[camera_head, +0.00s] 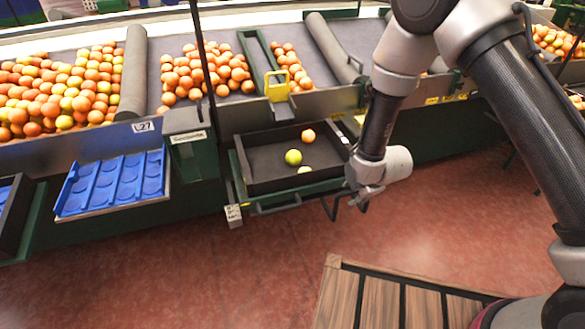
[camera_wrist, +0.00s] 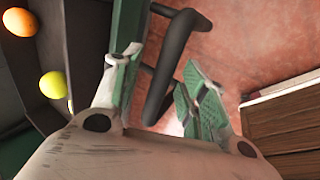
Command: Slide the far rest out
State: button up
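A dark bent bar (camera_head: 331,208), which looks like the rest or its handle, sticks out at the front right of the dark tray (camera_head: 262,190). In the wrist view the bar (camera_wrist: 171,58) runs between my two fingers. My gripper (camera_head: 352,200) is at the bar, beside the tray's right front corner. In the wrist view my gripper (camera_wrist: 161,62) is open, with green pads on either side of the bar. A gap shows by the right finger; contact at the left one cannot be told. Where the bar joins the bench is partly hidden.
An orange (camera_head: 308,136) and two yellow-green fruits (camera_head: 293,157) lie in the tray. Blue moulded trays (camera_head: 113,183) stand to the left. A wooden slatted surface (camera_head: 400,298) is in front. Red floor between is clear.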

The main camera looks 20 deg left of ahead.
grip_shut()
jog(key=s+d, duration=0.6)
jog(key=s, duration=0.2)
jog(key=shift+s, duration=0.4)
jog(key=shift+o, duration=2)
grip_release()
jog(key=shift+r, duration=0.1)
notch_tip(320, 180, up, 7)
